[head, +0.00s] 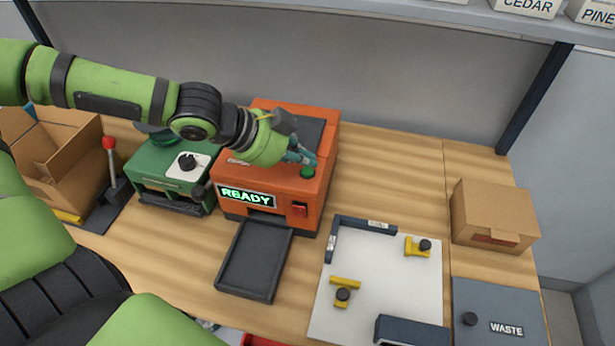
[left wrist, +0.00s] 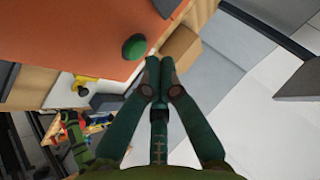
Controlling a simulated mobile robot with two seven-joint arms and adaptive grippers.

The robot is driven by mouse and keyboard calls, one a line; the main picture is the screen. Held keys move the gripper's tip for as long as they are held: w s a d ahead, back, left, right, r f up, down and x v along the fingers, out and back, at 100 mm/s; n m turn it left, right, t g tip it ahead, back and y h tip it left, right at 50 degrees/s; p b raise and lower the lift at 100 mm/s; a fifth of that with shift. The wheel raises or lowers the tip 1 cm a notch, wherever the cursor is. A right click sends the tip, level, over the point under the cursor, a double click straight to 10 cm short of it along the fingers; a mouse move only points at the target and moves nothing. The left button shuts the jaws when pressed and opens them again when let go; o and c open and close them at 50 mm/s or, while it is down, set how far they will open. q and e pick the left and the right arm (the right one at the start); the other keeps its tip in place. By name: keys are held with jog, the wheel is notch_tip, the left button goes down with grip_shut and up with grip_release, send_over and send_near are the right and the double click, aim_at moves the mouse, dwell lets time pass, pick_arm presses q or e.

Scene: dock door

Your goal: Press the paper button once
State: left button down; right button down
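An orange machine (head: 262,180) stands on the wooden bench with a lit READY sign (head: 247,196) on its front. A round green button (head: 307,172) sits on its top near the right front corner. A red switch (head: 300,209) is on its front face. No label reading paper is legible on either.
A black tray (head: 228,283) extends below the machine. A green device (head: 172,190), a red-knobbed lever (head: 110,143) and an open carton (head: 78,150) stand left. A white board (head: 385,275) with yellow clamps, a closed carton (head: 492,212) and a WASTE lid (head: 495,300) lie right.

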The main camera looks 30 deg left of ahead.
jog(key=shift+w, duration=0.35)
dwell(0.9)
pick_arm(q)
jog(key=shift+f+b, duration=0.3)
jog(key=shift+f, duration=0.15)
pick_arm(e)
jog(key=shift+f, duration=0.3)
